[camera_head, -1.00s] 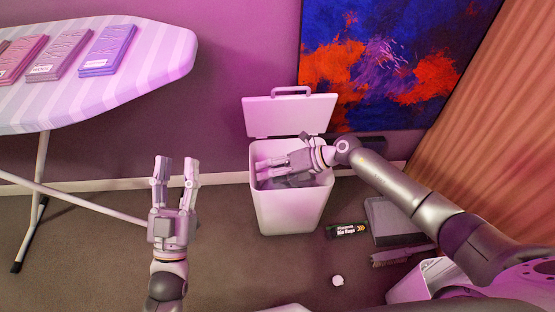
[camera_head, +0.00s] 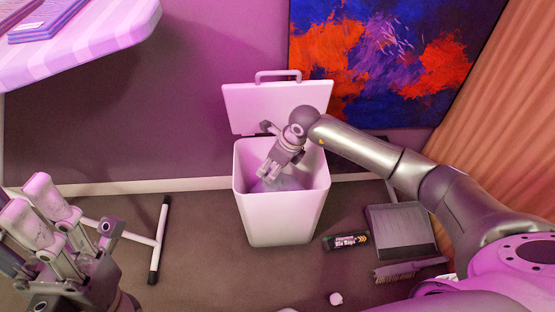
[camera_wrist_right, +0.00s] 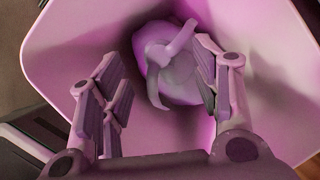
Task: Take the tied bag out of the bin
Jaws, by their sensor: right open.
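The white bin (camera_head: 275,222) stands on the floor in the middle of the head view, its lid (camera_head: 250,108) tipped up at the back. The grey tied bag (camera_head: 289,183) lies low inside, partly hidden by my right gripper. In the right wrist view the bag (camera_wrist_right: 182,84) shows its knot and loose ends pointing up. My right gripper (camera_head: 267,176) is open and reaches down into the bin. In the wrist view its fingers (camera_wrist_right: 158,78) stand left and right of the knot, the right one closer to it. My left gripper (camera_head: 32,212) is open and empty at the lower left.
A black bin-bags roll (camera_head: 346,241), a dustpan (camera_head: 401,231), a brush (camera_head: 410,269) and a small white crumpled scrap (camera_head: 336,298) lie right of the bin. The ironing board (camera_head: 100,48) stands at upper left. A painting (camera_head: 385,60) is behind the bin.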

